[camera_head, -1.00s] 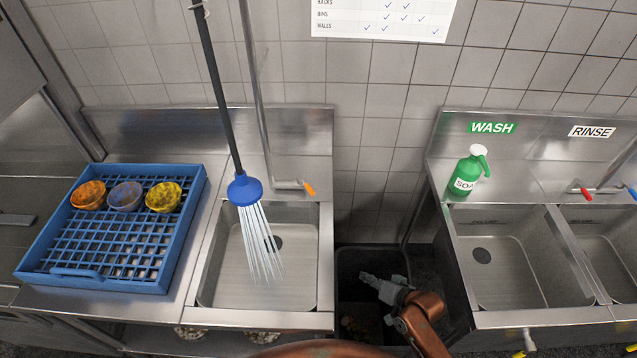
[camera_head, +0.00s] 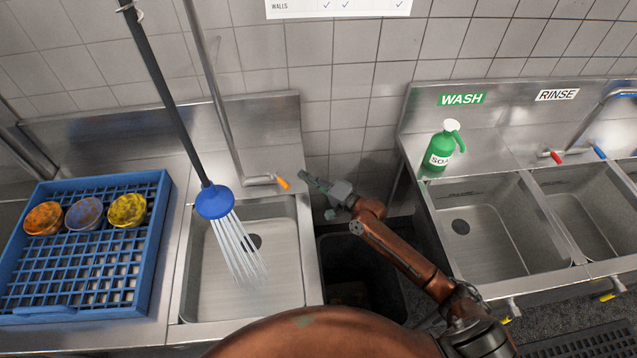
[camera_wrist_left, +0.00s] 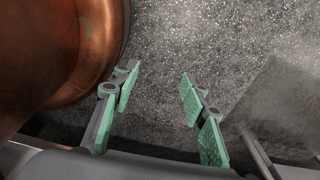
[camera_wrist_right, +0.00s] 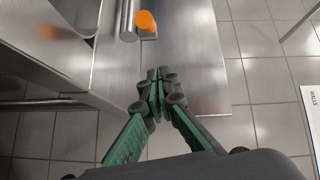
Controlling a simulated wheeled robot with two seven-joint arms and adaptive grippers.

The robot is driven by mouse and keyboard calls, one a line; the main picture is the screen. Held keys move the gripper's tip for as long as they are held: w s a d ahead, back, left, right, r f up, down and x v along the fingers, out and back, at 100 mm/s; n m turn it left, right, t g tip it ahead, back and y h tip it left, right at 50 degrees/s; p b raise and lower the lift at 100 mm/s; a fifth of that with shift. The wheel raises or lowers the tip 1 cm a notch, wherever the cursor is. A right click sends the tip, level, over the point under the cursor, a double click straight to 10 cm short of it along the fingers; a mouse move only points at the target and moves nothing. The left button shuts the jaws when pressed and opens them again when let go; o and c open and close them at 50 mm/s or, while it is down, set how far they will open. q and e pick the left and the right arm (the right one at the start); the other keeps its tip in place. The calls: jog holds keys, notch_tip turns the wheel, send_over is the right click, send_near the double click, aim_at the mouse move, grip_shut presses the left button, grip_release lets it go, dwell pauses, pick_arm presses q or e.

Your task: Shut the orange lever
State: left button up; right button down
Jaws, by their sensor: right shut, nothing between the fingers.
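The orange lever (camera_head: 283,183) sticks out at the right end of the short metal faucet pipe above the left sink. Water streams from the blue spray head (camera_head: 214,201) into that sink. My right gripper (camera_head: 306,177) is shut and empty, just right of the lever, with a small gap between them. In the right wrist view the orange lever (camera_wrist_right: 147,21) shows end-on, beyond the closed fingertips (camera_wrist_right: 156,75). My left gripper (camera_wrist_left: 157,88) shows only in the left wrist view, open and empty above a grey speckled floor.
A blue rack (camera_head: 87,250) with three bowls stands left of the sink. A dark bin (camera_head: 350,265) stands in the gap between the counters. A green soap bottle (camera_head: 440,150) stands by the wash sink (camera_head: 490,225). The tiled wall is close behind the lever.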

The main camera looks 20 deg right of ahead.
aim_at(280, 181)
jog(key=a, duration=0.1)
jog(key=a+p, duration=0.1)
jog(key=a, duration=0.1)
jog(key=shift+s+a+f, duration=0.15)
jog(key=shift+s+f, duration=0.1)
jog(key=shift+s+a, duration=0.15)
jog(key=shift+a, duration=0.15)
jog(key=shift+a+f, duration=0.1)
jog(key=shift+f, duration=0.1)
pick_arm(q)
jog(key=shift+w+r, duration=0.6)
jog(key=shift+r, duration=0.2)
jog(key=shift+p, duration=0.3)
